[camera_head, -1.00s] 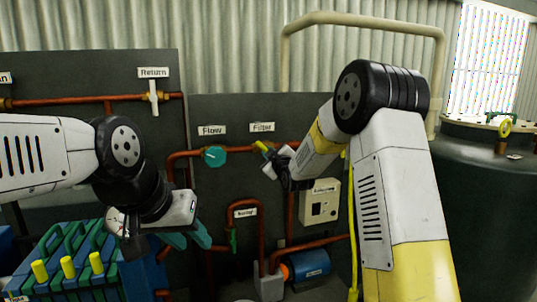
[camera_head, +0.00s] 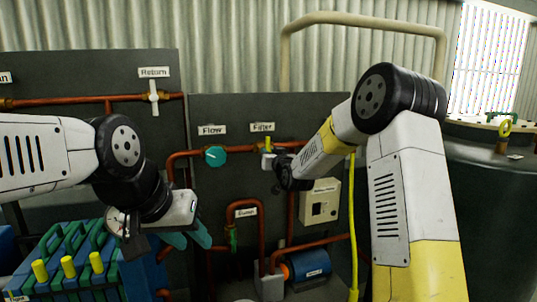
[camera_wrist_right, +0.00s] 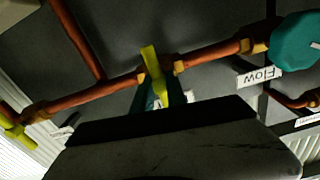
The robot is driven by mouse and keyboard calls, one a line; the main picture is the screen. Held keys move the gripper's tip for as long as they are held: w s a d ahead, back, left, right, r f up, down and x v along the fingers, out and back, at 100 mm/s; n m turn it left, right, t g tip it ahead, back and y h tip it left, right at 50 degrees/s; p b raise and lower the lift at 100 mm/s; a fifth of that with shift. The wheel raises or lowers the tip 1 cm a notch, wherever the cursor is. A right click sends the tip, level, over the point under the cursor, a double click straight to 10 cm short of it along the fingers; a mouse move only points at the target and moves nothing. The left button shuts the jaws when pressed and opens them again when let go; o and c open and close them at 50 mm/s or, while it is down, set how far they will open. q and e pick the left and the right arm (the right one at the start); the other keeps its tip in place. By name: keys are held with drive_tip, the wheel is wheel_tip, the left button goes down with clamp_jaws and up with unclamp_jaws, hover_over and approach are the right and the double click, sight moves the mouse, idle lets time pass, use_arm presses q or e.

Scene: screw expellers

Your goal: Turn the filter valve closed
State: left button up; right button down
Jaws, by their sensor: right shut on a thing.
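The filter valve has a yellow handle (camera_head: 268,144) below the "Filter" label on a copper pipe. The handle stands about upright in the head view, across the pipe. In the right wrist view the yellow handle (camera_wrist_right: 152,65) rises between the teal-lined fingers of my right gripper (camera_wrist_right: 155,96). My right gripper (camera_head: 273,161) is shut on the handle from the lower right; its palm hides part of the valve. My left gripper (camera_head: 130,240) hangs low at the left, away from the valve; its finger opening is unclear.
A teal flow knob (camera_head: 215,156) sits left of the filter valve on the same pipe. A white return valve (camera_head: 154,97) is higher left. A control box (camera_head: 320,205) and a blue motor (camera_head: 307,265) are below. A dark tank (camera_head: 490,210) stands at the right.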

drive_tip(key=shift+m, duration=0.9)
drive_tip(key=c, duration=1.5)
unclamp_jaws()
drive_tip(key=shift+o, duration=0.2)
drive_tip(key=v, duration=0.7)
drive_tip(key=shift+s, duration=0.4)
